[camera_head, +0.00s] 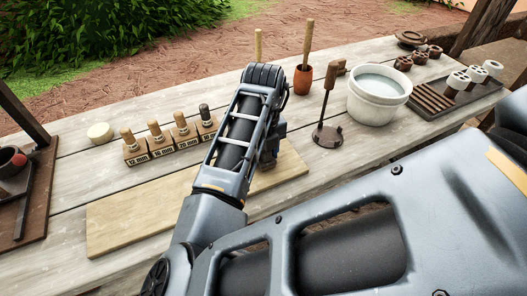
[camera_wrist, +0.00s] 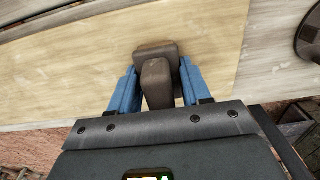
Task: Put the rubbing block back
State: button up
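A brown block with an upright handle, which looks like the rubbing block (camera_wrist: 155,53), shows in the wrist view over the pale wooden board (camera_wrist: 70,75). My gripper (camera_wrist: 158,68) has its two blue fingers on either side of it, with the handle between them. The fingertips are close to the block's sides; I cannot tell whether they press on it. I also cannot tell whether the block rests on the board or hangs just above it. In the head view my arm hides the block and the fingers, and the board (camera_head: 130,215) shows below the arm.
Several stamped wooden blocks with knobs (camera_head: 160,139) stand behind the board, beside a pale round disc (camera_head: 101,132). A brown upright tool on a round base (camera_head: 328,135) and a white water bucket (camera_head: 379,99) stand right. A dark tray (camera_head: 450,95) lies far right.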

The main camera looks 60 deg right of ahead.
jog(key=o, duration=0.4)
jog(key=shift+r, duration=0.1)
